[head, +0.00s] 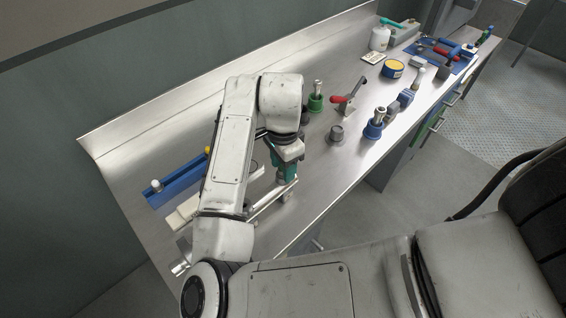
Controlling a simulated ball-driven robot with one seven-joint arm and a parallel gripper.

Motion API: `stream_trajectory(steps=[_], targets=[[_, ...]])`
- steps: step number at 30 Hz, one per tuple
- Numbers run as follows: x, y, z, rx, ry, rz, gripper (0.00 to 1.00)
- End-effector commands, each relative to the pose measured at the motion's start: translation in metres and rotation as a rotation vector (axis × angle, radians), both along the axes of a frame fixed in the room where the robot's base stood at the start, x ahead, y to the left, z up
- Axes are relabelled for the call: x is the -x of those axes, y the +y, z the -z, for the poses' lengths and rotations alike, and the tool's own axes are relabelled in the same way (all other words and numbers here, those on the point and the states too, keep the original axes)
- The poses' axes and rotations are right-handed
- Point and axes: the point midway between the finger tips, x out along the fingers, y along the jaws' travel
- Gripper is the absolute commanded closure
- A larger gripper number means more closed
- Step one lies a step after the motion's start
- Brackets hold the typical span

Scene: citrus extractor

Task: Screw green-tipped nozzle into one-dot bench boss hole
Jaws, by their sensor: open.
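My gripper (287,184) is over the near part of the metal bench (310,170), pointing down. It is open; its fingertips are small and partly hidden, with a teal-green part just above them. I cannot make out a green-tipped nozzle for certain. A green collar (315,103) with an upright metal piece stands beyond my gripper. A blue collar (373,130) with a similar piece stands to the right. A short grey knob-like part (336,134) stands between them and my gripper. Dot marks on any boss are too small to read.
A blue rail (178,182) with yellow and white knobs lies left of my arm. A red-handled clamp (346,98) stands behind the grey part. A yellow-and-blue round tin (393,68), a white bottle (380,38) and a blue tool mat (440,60) are farther back. Bare bench surrounds the grey part.

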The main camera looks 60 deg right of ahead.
Motion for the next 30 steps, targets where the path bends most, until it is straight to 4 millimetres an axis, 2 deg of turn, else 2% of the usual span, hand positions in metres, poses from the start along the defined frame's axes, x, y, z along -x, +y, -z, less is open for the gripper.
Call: stream_trajectory(steps=[6, 13, 19, 26, 30], targets=[[0.0004, -0.0003, -0.0018, 0.001, 0.000, -0.141, 0.54], [0.0000, -0.0001, -0.0006, 0.000, 0.000, -0.156, 0.54], [0.0006, -0.0003, -0.0015, 0.001, 0.003, -0.296, 0.54], [0.0002, -0.0002, -0.0008, 0.001, 0.000, -0.309, 0.54], [0.0005, -0.0004, -0.0025, 0.001, 0.002, -0.426, 0.54]])
